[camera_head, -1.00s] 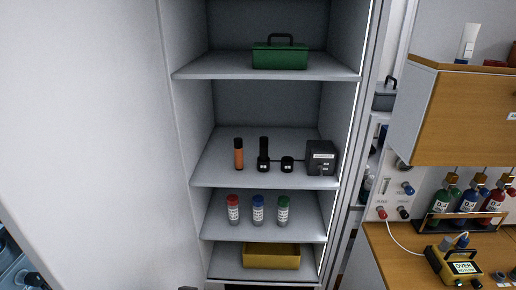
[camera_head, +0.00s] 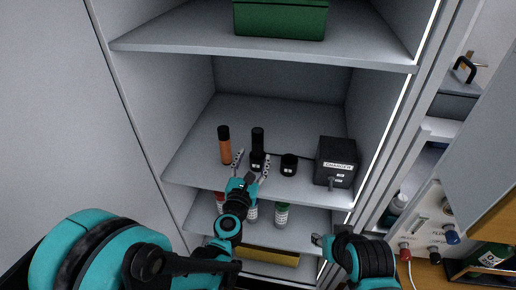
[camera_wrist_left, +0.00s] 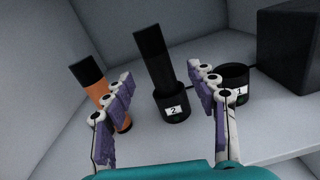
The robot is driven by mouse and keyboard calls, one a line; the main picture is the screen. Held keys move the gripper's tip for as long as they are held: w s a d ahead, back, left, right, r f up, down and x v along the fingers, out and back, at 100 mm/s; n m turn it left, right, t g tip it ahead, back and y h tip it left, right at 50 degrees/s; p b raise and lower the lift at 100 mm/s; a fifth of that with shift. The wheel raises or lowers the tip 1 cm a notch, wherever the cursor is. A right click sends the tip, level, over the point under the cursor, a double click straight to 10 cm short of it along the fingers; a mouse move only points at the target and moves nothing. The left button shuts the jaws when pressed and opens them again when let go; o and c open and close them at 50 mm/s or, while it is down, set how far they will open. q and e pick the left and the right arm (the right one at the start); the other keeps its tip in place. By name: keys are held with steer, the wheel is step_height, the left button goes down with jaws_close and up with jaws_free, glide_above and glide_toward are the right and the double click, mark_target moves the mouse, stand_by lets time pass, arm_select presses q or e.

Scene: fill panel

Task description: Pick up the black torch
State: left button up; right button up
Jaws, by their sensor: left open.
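The black torch (camera_head: 257,140) stands upright on the middle shelf in a black holder (camera_head: 257,160). In the left wrist view the torch (camera_wrist_left: 152,58) rises from that holder (camera_wrist_left: 172,106), which is labelled 2. My left gripper (camera_head: 252,163) is open and empty in front of the torch. In the left wrist view its two fingers (camera_wrist_left: 160,76) stand on either side of the torch, apart from it. My right gripper (camera_head: 318,240) shows only partly at the lower right, below the shelf, and its jaws are unclear.
An orange torch with a black top (camera_head: 224,146) stands just left of the black one. An empty-looking holder labelled 1 (camera_wrist_left: 233,88) and a black charger box (camera_head: 336,162) are to the right. Capped bottles (camera_head: 282,214) stand on the shelf below. A green box (camera_head: 281,18) is above.

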mark_target(256, 148)
arm_select(q)
steer(key=shift+w+f+n+y, duration=0.3)
steer(key=shift+w+f+n, duration=0.15)
steer(key=shift+w+n, duration=0.3)
steer(key=w, duration=0.2)
steer(key=w+d+b, duration=0.1)
steer(key=w, duration=0.3)
steer(key=shift+w+d+r, duration=0.2)
steer(key=shift+w+r, duration=0.05)
jaws_close()
